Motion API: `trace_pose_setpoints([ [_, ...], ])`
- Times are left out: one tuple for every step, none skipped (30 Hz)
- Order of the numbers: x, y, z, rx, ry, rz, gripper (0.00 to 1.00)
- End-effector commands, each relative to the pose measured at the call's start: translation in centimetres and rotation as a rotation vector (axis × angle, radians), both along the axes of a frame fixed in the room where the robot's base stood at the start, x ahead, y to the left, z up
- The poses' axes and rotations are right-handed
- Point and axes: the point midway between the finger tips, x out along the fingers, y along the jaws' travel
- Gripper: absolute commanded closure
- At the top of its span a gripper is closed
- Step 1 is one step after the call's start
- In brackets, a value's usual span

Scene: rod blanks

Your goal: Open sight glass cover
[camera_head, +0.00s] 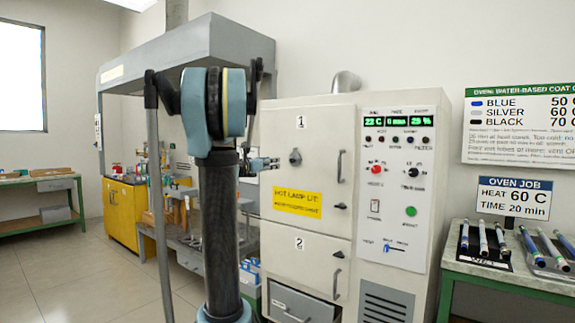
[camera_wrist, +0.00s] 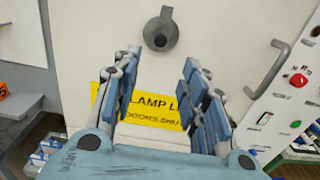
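The sight glass cover (camera_head: 295,157) is a small round grey disc with a tab, on the upper oven door marked 1. In the wrist view the cover (camera_wrist: 160,32) is at the top middle, its tab pointing up, and looks closed over the glass. My gripper (camera_head: 265,164) is just left of the door in the head view, partly hidden behind my arm. In the wrist view my gripper (camera_wrist: 160,72) is open and empty. Its fingers are spread either side of the yellow lamp label (camera_wrist: 150,112), below the cover and apart from it.
The upper door's handle (camera_wrist: 268,70) stands out on the right, with the control panel (camera_head: 391,180) beyond it. Door 2 (camera_head: 305,262) is below. A table (camera_head: 515,275) with rods stands right; a bench (camera_wrist: 22,100) is left.

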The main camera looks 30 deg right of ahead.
Motion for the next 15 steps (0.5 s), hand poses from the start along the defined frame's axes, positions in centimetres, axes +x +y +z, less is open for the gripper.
trace_pose_setpoints([
  [0.3,-1.0,0.0,0.000,0.000,-0.004,0.60],
  [0.6,-1.4,0.0,0.000,-0.001,-0.002,0.60],
  [0.8,-2.1,0.0,0.000,-0.001,-0.003,0.60],
  [0.9,-2.6,0.0,0.000,-0.001,-0.004,0.60],
  [1.2,-3.1,0.0,0.000,-0.001,-0.003,0.60],
  [1.5,-3.7,0.0,0.001,-0.001,-0.002,0.60],
  [1.6,-4.2,0.0,0.002,-0.001,-0.003,0.60],
  [1.8,-4.7,0.0,0.002,-0.001,-0.003,0.60],
  [2.1,-5.4,0.0,0.002,-0.001,-0.002,0.60],
  [2.4,-5.8,0.0,0.002,-0.001,-0.002,0.60],
  [2.5,-6.3,0.0,0.002,-0.001,-0.003,0.60],
  [2.8,-7.0,0.0,0.002,-0.001,-0.003,0.60],
  [3.0,-7.5,0.0,0.002,-0.001,-0.002,0.60],
  [3.2,-8.0,0.0,0.002,-0.001,-0.002,0.60],
  [3.5,-8.6,0.0,0.002,-0.001,-0.003,0.60],
])
